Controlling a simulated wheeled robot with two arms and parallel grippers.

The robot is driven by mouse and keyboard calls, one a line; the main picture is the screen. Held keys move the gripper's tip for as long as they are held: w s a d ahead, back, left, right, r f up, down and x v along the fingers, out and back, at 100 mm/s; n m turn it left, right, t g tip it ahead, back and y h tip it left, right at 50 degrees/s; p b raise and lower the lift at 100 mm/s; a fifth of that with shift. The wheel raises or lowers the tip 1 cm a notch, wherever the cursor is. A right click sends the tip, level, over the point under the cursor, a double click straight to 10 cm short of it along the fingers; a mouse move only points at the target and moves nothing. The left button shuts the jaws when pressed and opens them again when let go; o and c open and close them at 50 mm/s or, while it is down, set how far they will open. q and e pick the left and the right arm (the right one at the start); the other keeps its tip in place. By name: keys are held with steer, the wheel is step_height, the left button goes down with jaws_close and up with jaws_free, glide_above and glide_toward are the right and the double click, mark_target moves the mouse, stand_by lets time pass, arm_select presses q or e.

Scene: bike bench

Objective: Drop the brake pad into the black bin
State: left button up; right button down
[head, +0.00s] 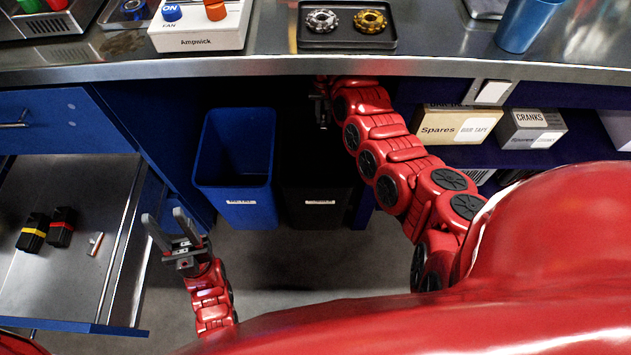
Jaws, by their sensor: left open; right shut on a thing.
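The black bin (312,203) stands on the floor under the bench, right of the blue bin, with a small white label on its front; its inside is dark. My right gripper (321,112) is under the bench edge, above the back of the black bin in the picture. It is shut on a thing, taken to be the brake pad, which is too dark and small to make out. My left gripper (165,214) is open and empty, fingers pointing up, between the drawer and the blue bin.
The blue bin (236,160) stands beside the black bin. An open drawer (60,285) at the left holds two black pieces with coloured bands and a small white item. The bench edge (270,68) overhangs the bins. Boxes (455,128) fill a shelf at the right.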

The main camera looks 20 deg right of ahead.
steer(key=f+b, duration=0.2)
steer(key=f, duration=0.3)
steer(key=shift+s, duration=0.2)
steer(key=c, duration=0.7)
jaws_free()
